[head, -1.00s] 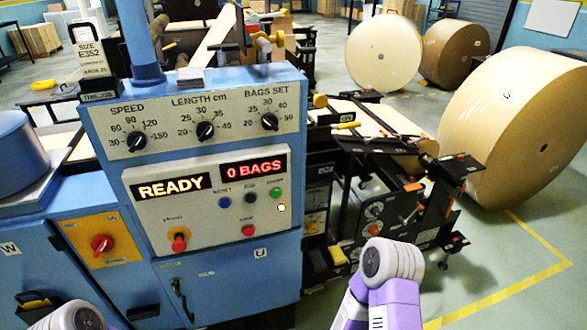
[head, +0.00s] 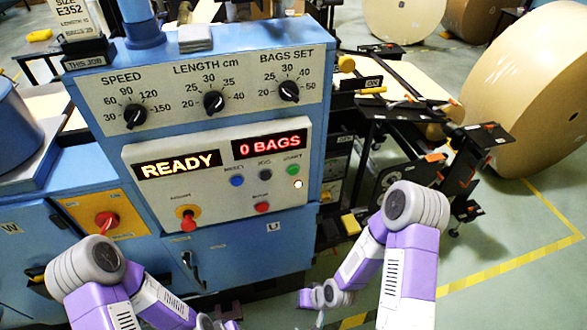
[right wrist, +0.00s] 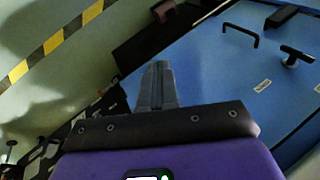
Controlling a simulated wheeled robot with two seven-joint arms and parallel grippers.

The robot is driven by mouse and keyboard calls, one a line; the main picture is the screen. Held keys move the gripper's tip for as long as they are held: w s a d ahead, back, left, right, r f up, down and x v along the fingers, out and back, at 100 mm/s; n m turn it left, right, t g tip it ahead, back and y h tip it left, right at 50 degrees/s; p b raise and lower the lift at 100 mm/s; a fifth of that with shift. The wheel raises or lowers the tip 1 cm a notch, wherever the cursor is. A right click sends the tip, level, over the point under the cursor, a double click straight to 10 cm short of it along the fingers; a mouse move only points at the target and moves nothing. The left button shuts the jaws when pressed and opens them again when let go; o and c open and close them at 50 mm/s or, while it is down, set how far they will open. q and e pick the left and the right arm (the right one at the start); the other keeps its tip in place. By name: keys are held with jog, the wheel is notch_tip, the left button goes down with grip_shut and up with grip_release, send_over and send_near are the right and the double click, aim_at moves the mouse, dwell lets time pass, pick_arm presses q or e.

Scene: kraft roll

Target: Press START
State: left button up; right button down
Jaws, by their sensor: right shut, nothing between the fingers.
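The START button (head: 293,170) is a small green button at the right of the blue machine's control panel (head: 150,208), under the red "0 BAGS" display (head: 270,145). The orange display beside it reads READY (head: 178,165). A small white lamp (head: 298,184) glows just below START. My right gripper (right wrist: 158,70) is shut and empty in the right wrist view, pointing toward the machine's blue lower front (right wrist: 235,75). In the head view my right arm reaches low in front of the machine, well below the button. My left arm enters at lower left; its gripper does not show.
Blue RESET (head: 237,181), dark JOG (head: 265,174) and red (head: 262,207) buttons sit close to START. A red knob (head: 188,222) is at the panel's left. Three dials (head: 214,102) line the top. Black roll-stand framework (head: 440,170) stands right of the machine.

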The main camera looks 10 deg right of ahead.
aim_at(293, 170)
jog(key=w+d+r+t+y+p, duration=0.1)
jog(key=w+d+r+t+p, duration=0.2)
jog(key=w+r, duration=0.6)
notch_tip(293, 170, up, 25)
jog(key=d+n+t+y+p, duration=0.1)
jog(key=n+t+y+p, duration=0.1)
jog(key=n+t+y, duration=0.2)
jog(key=shift+w+n+t+y+p, duration=0.35)
jog(key=shift+t+y, duration=0.25)
jog(key=shift+y, duration=0.6)
jog(key=shift+w+f, duration=0.15)
jog(key=w, duration=0.8)
jog(key=shift+w, duration=0.3)
jog(key=shift+a, duration=0.1)
